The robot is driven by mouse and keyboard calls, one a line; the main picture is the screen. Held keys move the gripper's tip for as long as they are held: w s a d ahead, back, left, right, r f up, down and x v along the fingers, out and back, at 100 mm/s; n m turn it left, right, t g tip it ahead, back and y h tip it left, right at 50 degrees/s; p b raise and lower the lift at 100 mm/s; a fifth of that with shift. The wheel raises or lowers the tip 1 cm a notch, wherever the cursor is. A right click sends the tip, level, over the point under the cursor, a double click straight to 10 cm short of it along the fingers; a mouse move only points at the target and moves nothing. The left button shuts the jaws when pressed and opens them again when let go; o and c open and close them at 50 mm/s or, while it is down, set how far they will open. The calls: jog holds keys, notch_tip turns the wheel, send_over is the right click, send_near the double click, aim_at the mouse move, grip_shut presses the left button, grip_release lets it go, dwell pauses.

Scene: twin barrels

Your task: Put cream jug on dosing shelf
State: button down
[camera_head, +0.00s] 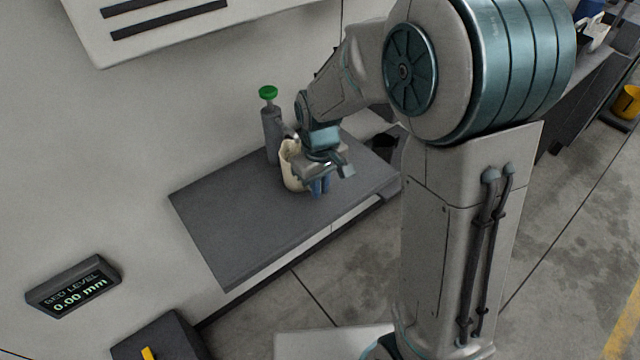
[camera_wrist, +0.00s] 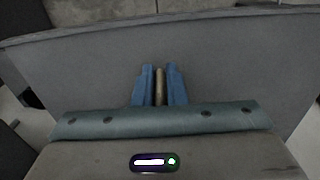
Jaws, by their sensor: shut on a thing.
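The cream jug (camera_head: 290,170) is at the far part of the dark grey shelf (camera_head: 240,215), which I take to be the dosing shelf. My gripper (camera_head: 321,186) is just right of the jug's body, with its blue fingers pointing down. In the wrist view, the fingers (camera_wrist: 160,90) are shut on a narrow cream strip of the jug (camera_wrist: 160,82), seemingly its handle. The jug's body does not show there, and my gripper hides part of its right side in the head view. I cannot tell whether the jug's base touches the shelf.
A grey post with a green knob (camera_head: 268,93) stands close behind the jug by the wall. The shelf's near left part is bare. A level display reading 0.00 mm (camera_head: 75,287) is at lower left, near a dark box (camera_head: 160,338). Concrete floor lies below the shelf's front edge.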

jog(key=shift+f, duration=0.25)
jog(key=c, duration=1.5)
grip_release()
jog(key=shift+r, duration=0.1)
jog(key=shift+r, duration=0.1)
notch_tip(320, 180, up, 11)
jog(key=shift+r+p, duration=0.1)
jog(key=shift+p, duration=0.45)
jog(key=shift+r, duration=0.5)
jog(key=s+d+m+t, duration=0.1)
jog(key=s+d+m, duration=0.1)
jog(key=s, duration=0.3)
jog(key=s+d+m, duration=0.2)
jog(key=s+d, duration=0.2)
jog(key=d, duration=0.1)
jog(key=s+d+m+t, duration=0.1)
jog(key=s+d+m, duration=0.1)
jog(key=s+d, duration=0.2)
jog(key=shift+s+f+m+t, duration=0.3)
jog(key=shift+s+m, duration=0.1)
jog(key=shift+s, duration=0.4)
